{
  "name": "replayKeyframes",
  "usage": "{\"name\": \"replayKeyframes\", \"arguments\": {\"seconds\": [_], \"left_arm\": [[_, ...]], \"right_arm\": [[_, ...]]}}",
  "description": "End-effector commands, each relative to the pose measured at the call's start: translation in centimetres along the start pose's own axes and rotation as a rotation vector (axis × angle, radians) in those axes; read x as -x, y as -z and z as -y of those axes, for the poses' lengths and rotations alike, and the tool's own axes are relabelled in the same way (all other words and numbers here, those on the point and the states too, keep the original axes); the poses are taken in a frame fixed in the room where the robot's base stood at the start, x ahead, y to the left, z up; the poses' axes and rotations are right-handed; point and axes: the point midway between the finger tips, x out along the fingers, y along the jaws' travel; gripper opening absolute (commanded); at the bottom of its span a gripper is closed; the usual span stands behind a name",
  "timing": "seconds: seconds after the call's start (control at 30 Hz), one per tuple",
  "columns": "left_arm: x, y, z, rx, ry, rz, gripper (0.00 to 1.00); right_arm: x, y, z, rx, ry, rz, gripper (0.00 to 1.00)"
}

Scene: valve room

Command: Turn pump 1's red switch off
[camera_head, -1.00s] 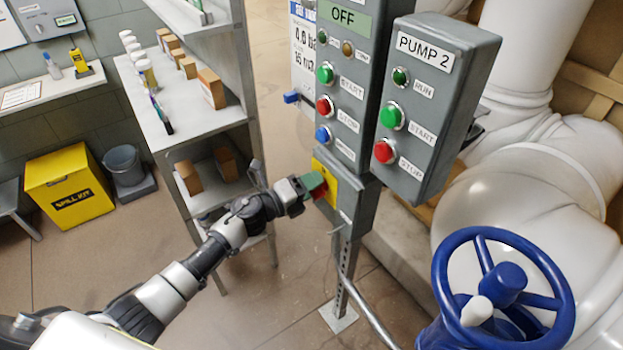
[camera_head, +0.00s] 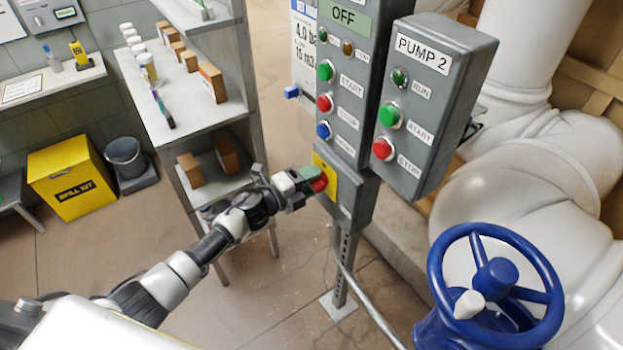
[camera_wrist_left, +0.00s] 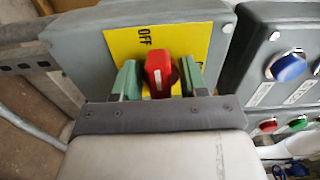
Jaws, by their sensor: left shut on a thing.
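The red switch (camera_wrist_left: 158,70) sits on a yellow plate (camera_wrist_left: 190,38) on a grey box. In the left wrist view its handle points up, close to the OFF label (camera_wrist_left: 145,37). My left gripper (camera_wrist_left: 160,78) is shut on the switch, with one green finger on each side of the handle. In the head view the left gripper (camera_head: 314,179) reaches in from the left, and part of the red switch (camera_head: 318,185) and yellow plate (camera_head: 323,166) shows beside it. The panel above has an OFF display (camera_head: 348,17). My right gripper is not in view.
The PUMP 2 box (camera_head: 440,110) juts out to the right of the panel. A blue valve wheel (camera_head: 495,285) stands at the lower right before white pipes. A shelf unit (camera_head: 195,105) stands behind my left arm. A yellow spill kit (camera_head: 70,178) is at the left.

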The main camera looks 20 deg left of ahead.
Motion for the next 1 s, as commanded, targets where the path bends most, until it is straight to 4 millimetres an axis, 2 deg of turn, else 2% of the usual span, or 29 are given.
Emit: {"name": "replayKeyframes", "arguments": {"seconds": [0.13, 0.17, 0.2, 0.43, 0.57, 1.0], "left_arm": [[0.0, 0.0, -0.1, 0.002, -0.001, 0.001, 0.19], [0.0, 0.0, -0.1, 0.003, -0.001, 0.001, 0.45], [0.0, 0.0, -0.1, 0.002, -0.001, 0.001, 0.48], [0.0, 0.0, -0.1, 0.001, -0.001, 0.001, 0.48], [0.8, -0.1, -0.1, 0.0, -0.001, 0.001, 0.48], [8.9, 0.0, -0.4, 0.002, -0.004, 0.001, 0.48]], "right_arm": [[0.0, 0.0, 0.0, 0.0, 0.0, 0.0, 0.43], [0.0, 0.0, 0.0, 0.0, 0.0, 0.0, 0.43], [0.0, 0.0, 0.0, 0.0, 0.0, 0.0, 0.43], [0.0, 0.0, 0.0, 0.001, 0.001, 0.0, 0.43], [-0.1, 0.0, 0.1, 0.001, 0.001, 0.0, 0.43], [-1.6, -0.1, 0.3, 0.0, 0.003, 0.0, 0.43]]}}
